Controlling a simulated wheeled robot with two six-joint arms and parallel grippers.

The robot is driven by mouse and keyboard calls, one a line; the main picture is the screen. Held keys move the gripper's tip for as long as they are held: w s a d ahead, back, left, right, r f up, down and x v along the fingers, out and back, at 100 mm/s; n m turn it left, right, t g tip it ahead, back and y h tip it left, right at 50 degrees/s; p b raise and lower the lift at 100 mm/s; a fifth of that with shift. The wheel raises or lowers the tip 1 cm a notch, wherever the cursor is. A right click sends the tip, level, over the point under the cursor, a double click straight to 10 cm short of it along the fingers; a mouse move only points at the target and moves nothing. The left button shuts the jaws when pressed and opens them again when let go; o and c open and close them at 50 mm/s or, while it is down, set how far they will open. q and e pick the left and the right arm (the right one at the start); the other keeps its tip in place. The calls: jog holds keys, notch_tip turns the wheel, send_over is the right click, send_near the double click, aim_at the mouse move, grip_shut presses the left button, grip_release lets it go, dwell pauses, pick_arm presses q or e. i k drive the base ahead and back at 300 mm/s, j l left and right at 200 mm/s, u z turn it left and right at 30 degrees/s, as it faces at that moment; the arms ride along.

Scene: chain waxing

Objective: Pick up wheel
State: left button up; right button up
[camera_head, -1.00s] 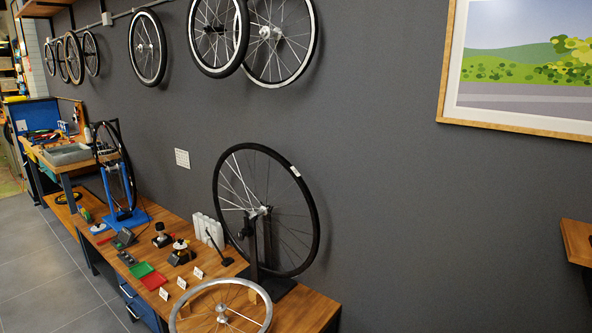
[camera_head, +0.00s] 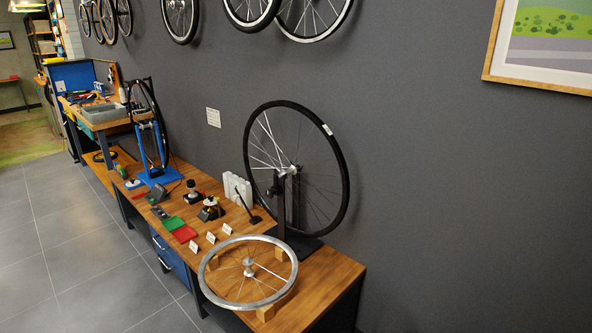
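Several wheels are in view, and I cannot tell which one the task means. A silver wheel without a tyre (camera_head: 205,283) lies flat on small wooden blocks at the near end of the wooden bench. A black-tyred wheel (camera_head: 346,186) stands upright in a dark stand (camera_head: 281,213) behind it, by the wall. Another wheel (camera_head: 163,134) stands upright on a blue stand (camera_head: 160,177) farther back. More wheels, such as this one (camera_head: 194,27), hang along the wall at the top. Neither of my grippers shows in the head view.
A blue drawer (camera_head: 170,255) sits below. Grey floor (camera_head: 80,245) on the left is clear.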

aim_at(324, 128)
jog(key=i+j, duration=0.2)
jog(key=j, duration=0.15)
jog(key=i+j+z, duration=0.1)
jog(key=i+j, duration=0.15)
jog(key=j, duration=0.15)
jog(key=i+j, duration=0.2)
jog(key=j, duration=0.15)
jog(key=i+j+z, duration=0.15)
jog(key=j, duration=0.25)
